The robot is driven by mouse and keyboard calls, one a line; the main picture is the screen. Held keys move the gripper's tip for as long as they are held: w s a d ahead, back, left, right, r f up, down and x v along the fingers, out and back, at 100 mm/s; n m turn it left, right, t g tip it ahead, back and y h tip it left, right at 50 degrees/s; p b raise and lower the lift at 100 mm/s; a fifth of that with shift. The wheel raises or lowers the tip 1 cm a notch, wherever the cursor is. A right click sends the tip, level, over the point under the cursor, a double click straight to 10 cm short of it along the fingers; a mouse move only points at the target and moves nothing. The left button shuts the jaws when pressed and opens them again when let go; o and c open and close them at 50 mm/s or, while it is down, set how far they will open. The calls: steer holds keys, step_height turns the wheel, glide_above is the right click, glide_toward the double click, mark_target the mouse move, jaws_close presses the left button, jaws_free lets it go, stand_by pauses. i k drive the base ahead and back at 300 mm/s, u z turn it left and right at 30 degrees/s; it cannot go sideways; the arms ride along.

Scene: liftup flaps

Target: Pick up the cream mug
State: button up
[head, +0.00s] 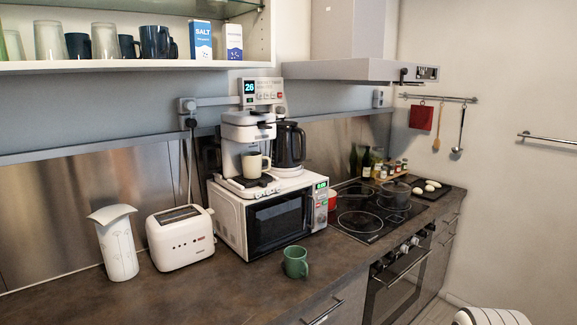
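The cream mug (254,166) stands upright on the drip tray of the white coffee machine (233,132), under its spout, with its handle toward the right. The coffee machine stands on top of a white microwave (232,222).
A black kettle (289,147) stands close to the right of the mug. A green mug (295,263) sits on the counter (215,287) before the microwave. A toaster (181,238) and white vase (118,249) are left; the hob (364,221) is right. The range hood (350,70) overhangs.

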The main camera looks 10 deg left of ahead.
mark_target(251, 160)
steer(key=z, duration=0.05)
steer(key=i, duration=0.95)
steer(key=u, duration=0.05)
